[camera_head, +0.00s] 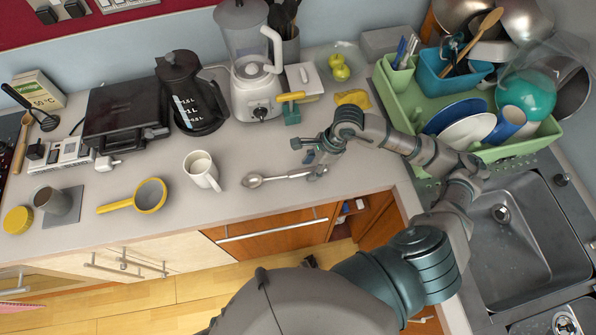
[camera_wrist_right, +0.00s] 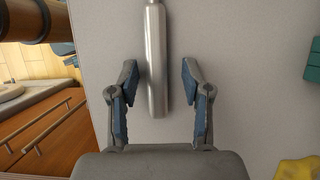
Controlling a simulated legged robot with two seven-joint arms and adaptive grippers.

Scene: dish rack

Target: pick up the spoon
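The spoon (camera_head: 280,178) is metallic and lies on the grey counter, its bowl to the left and its handle to the right. My right gripper (camera_head: 304,159) is over the handle end and covers part of it in the head view. In the right wrist view, the thick silver spoon handle (camera_wrist_right: 157,62) runs between the two spread fingers of my right gripper (camera_wrist_right: 160,75). The handle is closer to the left finger, with a clear gap on the right. The gripper is open. The spoon's bowl is outside the wrist view. My left gripper is not in view.
A white mug (camera_head: 201,171) stands left of the spoon. A yellow-handled strainer (camera_head: 150,195) lies farther left. A blender (camera_head: 258,85) and a teal-yellow object (camera_head: 291,107) are behind. The green dish rack (camera_head: 400,105) and sink (camera_head: 530,240) are right. The counter's front edge is close.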

